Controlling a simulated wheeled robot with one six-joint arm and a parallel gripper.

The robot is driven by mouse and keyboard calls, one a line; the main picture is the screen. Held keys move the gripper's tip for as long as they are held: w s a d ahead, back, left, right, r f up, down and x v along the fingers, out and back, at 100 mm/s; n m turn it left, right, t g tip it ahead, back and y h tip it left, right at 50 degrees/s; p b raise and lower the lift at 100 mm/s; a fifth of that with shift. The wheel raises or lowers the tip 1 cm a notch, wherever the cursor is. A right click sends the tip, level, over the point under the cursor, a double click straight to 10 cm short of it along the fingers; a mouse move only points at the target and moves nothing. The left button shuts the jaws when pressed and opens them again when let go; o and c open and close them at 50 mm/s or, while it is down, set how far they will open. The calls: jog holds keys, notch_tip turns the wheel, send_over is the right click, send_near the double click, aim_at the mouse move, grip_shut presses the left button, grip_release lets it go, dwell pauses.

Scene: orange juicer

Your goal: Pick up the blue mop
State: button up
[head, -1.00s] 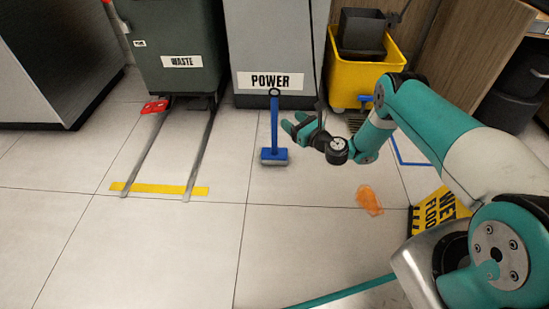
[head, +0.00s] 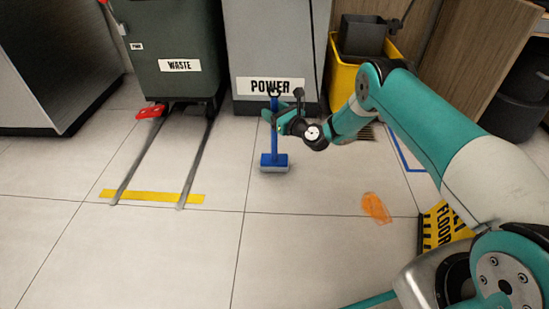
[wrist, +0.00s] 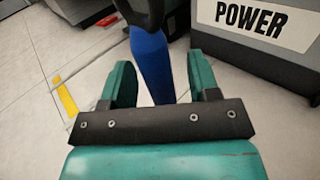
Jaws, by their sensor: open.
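The blue mop (head: 274,158) stands upright on the tiled floor in the head view, its blue head low down and its handle rising in front of the grey POWER cabinet. My gripper (head: 271,114) is at the upper part of the handle. In the wrist view the blue handle (wrist: 151,60) runs between the two teal fingers of my open gripper (wrist: 158,75), with a gap visible on the right side. The mop's lower head is hidden in the wrist view. I cannot tell whether a finger touches the handle.
The grey POWER cabinet (head: 240,50) stands close behind the mop. A green WASTE bin (head: 170,40) is to its left. A yellow bucket (head: 345,85), an orange spill (head: 376,208) and a wet floor sign (head: 440,228) are to the right. The floor in front is clear.

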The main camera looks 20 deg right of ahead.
jog(key=c, duration=0.9)
jog(key=shift+c, duration=0.5)
jog(key=shift+r, duration=0.1)
